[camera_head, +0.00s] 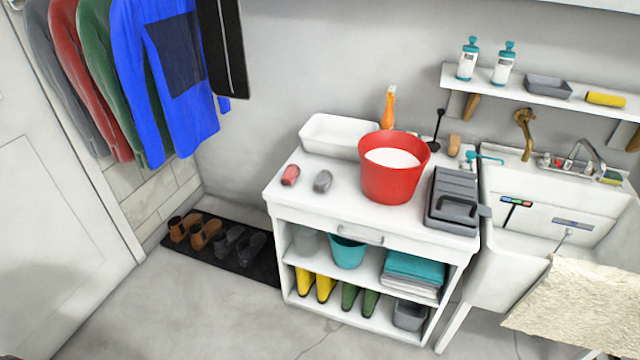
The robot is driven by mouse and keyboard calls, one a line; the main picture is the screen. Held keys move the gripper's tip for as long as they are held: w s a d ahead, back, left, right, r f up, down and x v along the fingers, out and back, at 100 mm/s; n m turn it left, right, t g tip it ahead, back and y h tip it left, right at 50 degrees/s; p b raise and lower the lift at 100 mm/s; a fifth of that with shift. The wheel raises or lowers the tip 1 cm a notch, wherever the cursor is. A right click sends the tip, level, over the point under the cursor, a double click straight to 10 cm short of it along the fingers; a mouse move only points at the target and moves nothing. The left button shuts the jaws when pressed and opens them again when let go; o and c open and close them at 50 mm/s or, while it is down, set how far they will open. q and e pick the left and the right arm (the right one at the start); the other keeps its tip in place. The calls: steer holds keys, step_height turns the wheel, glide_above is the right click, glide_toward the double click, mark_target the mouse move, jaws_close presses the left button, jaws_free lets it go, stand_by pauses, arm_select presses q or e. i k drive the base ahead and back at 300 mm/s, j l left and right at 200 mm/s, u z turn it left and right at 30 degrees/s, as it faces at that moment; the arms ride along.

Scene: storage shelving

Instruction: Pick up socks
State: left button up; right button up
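A small reddish rounded item (290,175) and a small grey rounded item (323,181) lie apart on the white cabinet top, near its left front. They could be rolled socks, but they are too small to tell for sure. No other thing in view looks clearly like socks. Neither of my grippers shows in the head view.
The white cabinet (290,208) also bears a red bucket (375,182), a white basin (330,138) and a dark grey box (452,195). Boots (304,281) stand on its lower shelf. A sink (545,245) is at right. Shoes (207,234) line a mat. Floor at front left is clear.

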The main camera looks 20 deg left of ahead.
mark_target(323, 181)
steer(key=i+j+u, duration=0.25)
steer(key=i+j, duration=0.25)
steer(key=i+j+u, duration=0.3)
steer(key=i+j, duration=0.25)
